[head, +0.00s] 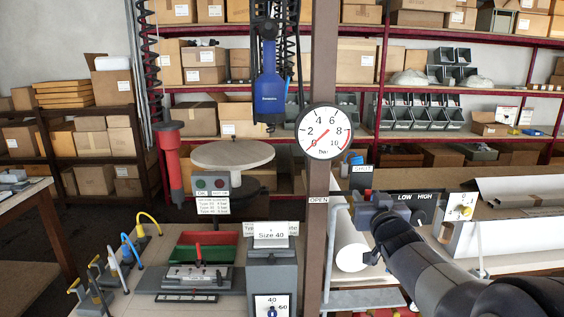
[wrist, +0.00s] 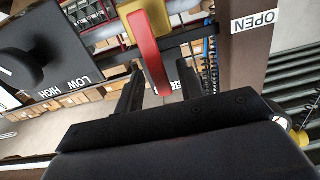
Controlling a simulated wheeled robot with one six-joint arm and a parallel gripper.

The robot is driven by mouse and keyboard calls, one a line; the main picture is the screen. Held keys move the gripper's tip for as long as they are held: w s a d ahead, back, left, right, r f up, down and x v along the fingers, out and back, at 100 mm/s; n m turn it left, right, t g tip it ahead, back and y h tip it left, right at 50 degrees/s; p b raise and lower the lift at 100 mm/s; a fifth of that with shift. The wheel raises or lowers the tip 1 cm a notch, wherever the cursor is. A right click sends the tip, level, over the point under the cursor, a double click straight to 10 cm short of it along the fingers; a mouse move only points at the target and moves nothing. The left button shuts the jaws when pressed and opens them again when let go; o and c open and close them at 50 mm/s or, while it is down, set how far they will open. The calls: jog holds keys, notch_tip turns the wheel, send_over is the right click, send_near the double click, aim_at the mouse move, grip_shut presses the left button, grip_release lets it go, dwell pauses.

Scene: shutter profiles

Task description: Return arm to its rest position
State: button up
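My arm reaches in from the lower right of the head view. My gripper (head: 362,197) is beside the brown post, close to the SHUT sign (head: 362,169). In the wrist view its two dark fingers (wrist: 157,88) stand apart with a gap between them. A red lever handle (wrist: 150,52) with a yellow part (wrist: 182,6) appears in line with that gap. The fingers do not look closed on it; whether they touch it I cannot tell. In the head view only a small red bit of the lever shows by the gripper.
The brown post (head: 322,75) carries a pressure gauge (head: 325,131) with its needle near 0, and an OPEN sign (head: 318,200). A LOW/HIGH selector panel (head: 414,203) is just right of my gripper. A white roll (head: 350,245) lies below. Blue and red hanging tools are left.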

jog(key=w, duration=0.2)
jog(key=shift+w+p, duration=0.3)
jog(key=shift+w, duration=0.05)
jog(key=shift+a+f+n+b, duration=0.25)
jog(key=shift+n+b, duration=0.15)
jog(key=shift+b, duration=0.35)
jog(key=shift+s+a+r+n+b, duration=0.15)
jog(key=shift+a+n+b, duration=0.15)
jog(key=shift+n+b, duration=0.3)
